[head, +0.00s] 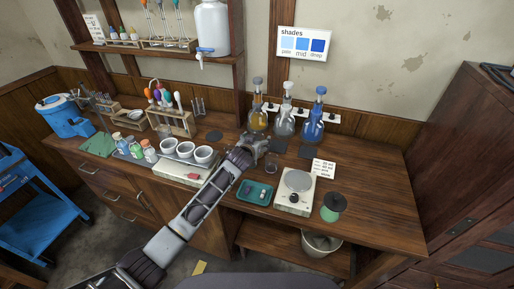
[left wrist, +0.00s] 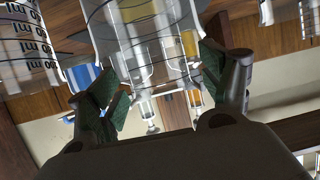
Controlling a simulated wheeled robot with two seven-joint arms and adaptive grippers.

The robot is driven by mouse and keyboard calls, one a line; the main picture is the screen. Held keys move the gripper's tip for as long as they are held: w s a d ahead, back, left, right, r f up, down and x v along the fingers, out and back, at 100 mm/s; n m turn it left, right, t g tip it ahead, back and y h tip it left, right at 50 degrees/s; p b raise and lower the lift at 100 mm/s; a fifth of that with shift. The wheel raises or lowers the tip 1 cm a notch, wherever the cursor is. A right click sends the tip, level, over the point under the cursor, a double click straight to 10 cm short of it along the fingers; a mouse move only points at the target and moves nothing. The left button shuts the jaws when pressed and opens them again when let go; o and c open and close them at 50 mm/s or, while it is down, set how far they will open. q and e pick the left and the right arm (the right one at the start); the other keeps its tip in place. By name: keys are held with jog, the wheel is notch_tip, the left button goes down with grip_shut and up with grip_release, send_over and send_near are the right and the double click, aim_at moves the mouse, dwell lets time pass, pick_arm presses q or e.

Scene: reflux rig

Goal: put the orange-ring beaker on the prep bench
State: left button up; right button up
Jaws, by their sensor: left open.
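My left gripper (head: 257,142) reaches over the middle of the prep bench (head: 375,185), in front of the bottles. In the left wrist view its fingers (left wrist: 165,85) are open, one on each side of a clear glass beaker (left wrist: 135,35) with dark graduation lines. I cannot tell whether they touch it. No orange ring is clear on it; the amber patch seems to be the yellow bottle behind the glass. A second graduated beaker (left wrist: 32,40) shows at the left of the wrist view. In the head view the gripper hides most of this spot. My right gripper is not in view.
White cups (head: 186,150) stand left. The bench's right end is clear.

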pick_arm(q)
jog(key=shift+w, duration=0.1)
jog(key=shift+c, duration=0.3)
jog(key=c, duration=1.5)
jog(key=shift+r, duration=0.2)
jog(key=shift+r, duration=4.75)
